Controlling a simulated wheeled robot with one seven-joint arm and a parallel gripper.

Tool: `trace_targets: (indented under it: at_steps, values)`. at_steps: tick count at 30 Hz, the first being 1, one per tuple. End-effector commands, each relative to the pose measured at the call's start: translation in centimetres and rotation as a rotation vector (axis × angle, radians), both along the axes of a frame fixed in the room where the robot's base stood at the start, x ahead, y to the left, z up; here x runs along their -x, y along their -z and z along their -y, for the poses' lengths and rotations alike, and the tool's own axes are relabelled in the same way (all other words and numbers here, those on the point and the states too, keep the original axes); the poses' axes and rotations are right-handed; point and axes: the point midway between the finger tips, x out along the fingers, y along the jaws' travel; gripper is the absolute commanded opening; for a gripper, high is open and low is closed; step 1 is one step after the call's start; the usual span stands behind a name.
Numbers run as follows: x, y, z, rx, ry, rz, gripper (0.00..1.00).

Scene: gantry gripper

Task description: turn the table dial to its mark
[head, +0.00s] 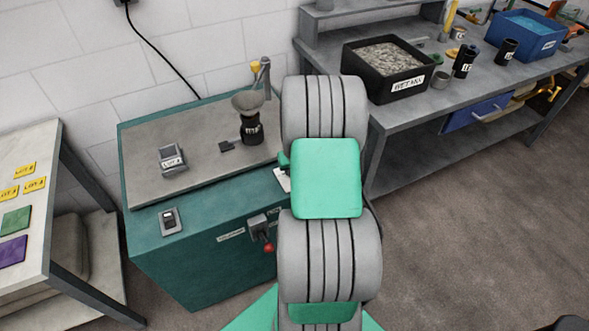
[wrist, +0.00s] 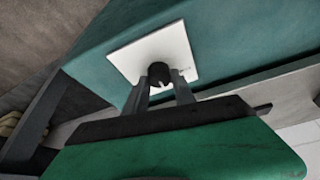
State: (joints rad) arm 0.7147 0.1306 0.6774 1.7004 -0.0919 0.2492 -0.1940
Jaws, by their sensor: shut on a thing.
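In the wrist view the dial is a small black knob (wrist: 159,73) on a white square plate (wrist: 122,57) on the teal cabinet side. My gripper (wrist: 160,87) is shut on the knob, with one grey finger on each side of it. A faint dark marking shows on the plate right of the knob, too small to read. In the head view my grey and green arm hides the knob and most of the plate. Only a sliver of the plate (head: 283,180) shows left of the arm.
The teal cabinet (head: 190,262) carries a grey top with a small scale (head: 172,158) and a black grinder-like device (head: 251,125). A red-tipped lever (head: 262,230) sticks out of its front. A workbench (head: 420,95) with a black gravel bin (head: 385,68) stands right. A pale table (head: 40,150) stands left.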

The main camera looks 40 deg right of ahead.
Motion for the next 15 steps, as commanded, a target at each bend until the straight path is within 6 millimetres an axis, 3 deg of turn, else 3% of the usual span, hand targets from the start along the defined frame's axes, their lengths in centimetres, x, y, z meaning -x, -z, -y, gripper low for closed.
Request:
trace_targets:
  at_steps: [10,11,15]
  values:
    - [-0.04,-0.08,0.04,0.001,0.002,0.001,0.0]
    - [-0.04,-0.08,0.04,0.001,0.002,0.001,0.32]
    - [-0.03,-0.06,0.04,0.001,0.002,0.001,0.44]
